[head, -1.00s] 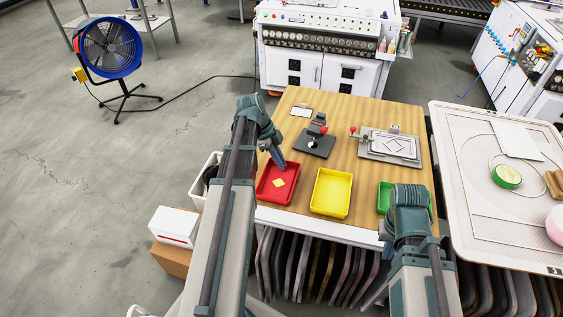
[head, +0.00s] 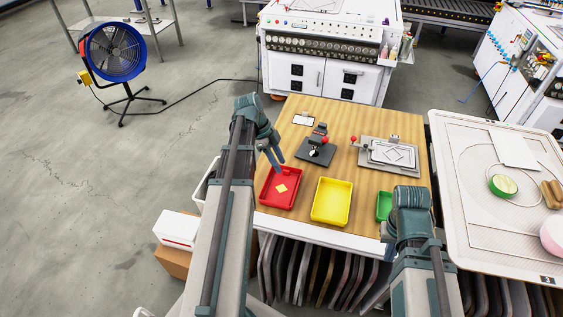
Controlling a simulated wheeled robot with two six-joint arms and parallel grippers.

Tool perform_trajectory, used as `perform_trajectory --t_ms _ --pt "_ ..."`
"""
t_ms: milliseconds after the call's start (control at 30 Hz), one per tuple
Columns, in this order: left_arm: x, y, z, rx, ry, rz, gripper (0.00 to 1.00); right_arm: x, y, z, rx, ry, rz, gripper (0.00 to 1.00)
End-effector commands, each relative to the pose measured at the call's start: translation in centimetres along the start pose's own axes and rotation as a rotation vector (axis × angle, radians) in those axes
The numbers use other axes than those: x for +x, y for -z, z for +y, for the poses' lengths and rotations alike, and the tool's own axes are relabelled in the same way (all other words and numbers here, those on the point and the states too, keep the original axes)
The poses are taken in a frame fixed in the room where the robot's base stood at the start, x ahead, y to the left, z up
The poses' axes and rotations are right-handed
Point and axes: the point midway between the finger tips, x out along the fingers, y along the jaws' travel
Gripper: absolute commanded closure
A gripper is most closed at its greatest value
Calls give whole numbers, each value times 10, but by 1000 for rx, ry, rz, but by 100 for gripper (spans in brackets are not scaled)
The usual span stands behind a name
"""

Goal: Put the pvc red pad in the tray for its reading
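A red tray (head: 267,200) sits at the table's front left with a small yellow diamond-shaped piece (head: 282,188) in it. A yellow tray (head: 331,218) stands in the middle, and a green tray (head: 382,207) at the right is partly hidden by my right arm. I cannot make out a red pad. My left gripper (head: 273,160) is over the back edge of the red tray; its fingers look spread, with nothing seen between them. My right gripper is hidden behind its own arm at the front right. A dark gauge stand (head: 316,150) with a red knob is behind the trays.
A grey fixture (head: 390,153) with a diamond-marked plate and red knob stands at the back right. A small white card (head: 303,119) lies at the back left. A large white tray table (head: 465,230) adjoins the right side. Bare wood lies between the trays and fixtures.

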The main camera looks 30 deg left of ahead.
Motion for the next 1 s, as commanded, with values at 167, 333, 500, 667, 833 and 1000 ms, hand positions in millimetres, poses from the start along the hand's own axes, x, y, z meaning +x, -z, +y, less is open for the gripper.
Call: perform_trajectory --t_ms 167,333,500,667,833,1000 --pt "-38 2 0 -1 1 0 60 -36 -2 3 0 0 0 100" --pt "-64 3 -1 -1 1 0 60 -60 -4 6 -1 0 0 100" --pt "-80 1 0 -1 1 0 60 -73 -4 7 -2 0 0 100" --pt "-81 0 0 0 0 0 60 -75 -4 7 -2 0 0 100" --pt "-80 0 0 0 0 0 60 -74 -4 7 -2 0 0 100" --pt "-70 21 7 -44 -20 -22 60 -74 -4 7 -2 0 0 100"
